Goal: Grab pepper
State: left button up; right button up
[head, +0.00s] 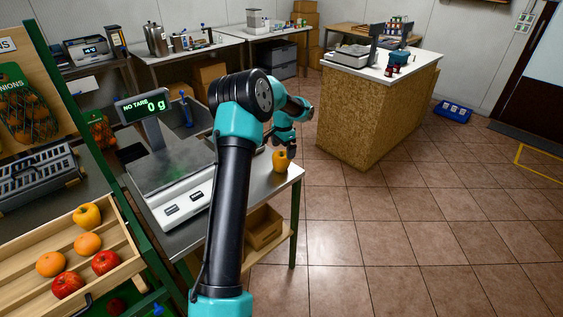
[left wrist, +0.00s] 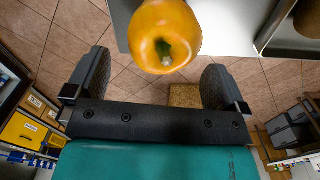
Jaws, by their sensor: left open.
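A yellow-orange pepper (head: 280,161) stands near the right edge of the metal scale table (head: 262,197) in the head view. In the left wrist view the pepper (left wrist: 164,36) shows from above, with its green stem, just beyond the fingers. My left gripper (head: 288,150) is over and close behind the pepper in the head view. In the left wrist view the left gripper (left wrist: 158,85) is open, with a finger on each side and nothing between them. Whether a finger touches the pepper cannot be told. My right gripper is not in view.
A scale (head: 172,186) reading 0 g stands on the table left of the pepper. A wooden crate (head: 85,231) with several fruits is at lower left. A wood-panelled counter (head: 365,123) stands behind at right. The tiled floor right of the table is clear.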

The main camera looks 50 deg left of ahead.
aim_at(282, 157)
pick_arm(q)
jog(key=shift+s+a+f, duration=0.1)
jog(key=shift+a+f, duration=0.05)
jog(key=shift+f, duration=2.4)
jog(key=shift+c, duration=0.3)
jog(key=c, duration=0.7)
